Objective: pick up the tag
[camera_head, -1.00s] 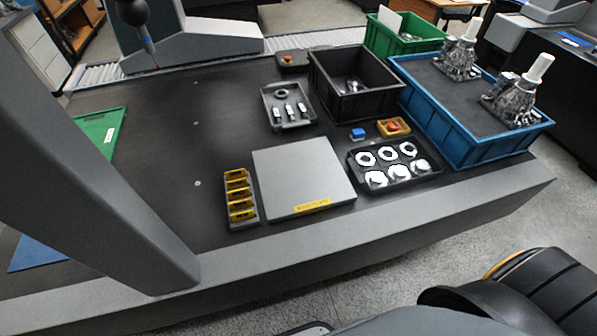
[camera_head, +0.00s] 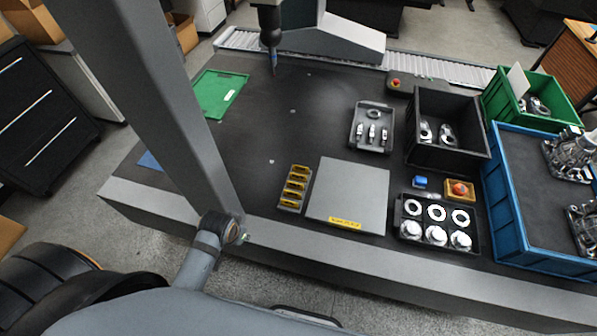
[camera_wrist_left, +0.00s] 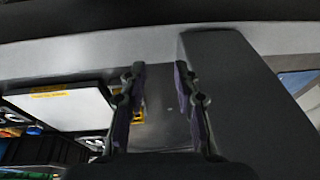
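No piece is clearly readable as the tag. The likeliest are several yellow pieces (camera_head: 296,182) in a small grey slotted rack (camera_head: 289,206), left of the flat grey plate (camera_head: 346,190). A bit of yellow also shows behind a finger in the left wrist view (camera_wrist_left: 139,115). My left gripper (camera_wrist_left: 160,110) is open, with nothing between its fingers, and the dark table lies beyond them. In the head view my left wrist is at the table's front edge by the grey column's foot; its fingers cannot be made out there. My right gripper is out of view.
The thick grey gantry column (camera_head: 150,100) stands close beside my left wrist. Right of the plate are a black tray of rings (camera_head: 400,222), a blue block (camera_head: 420,182), a yellow box (camera_head: 470,198), and black (camera_head: 440,158) and blue (camera_head: 505,215) bins. The table's left middle is clear.

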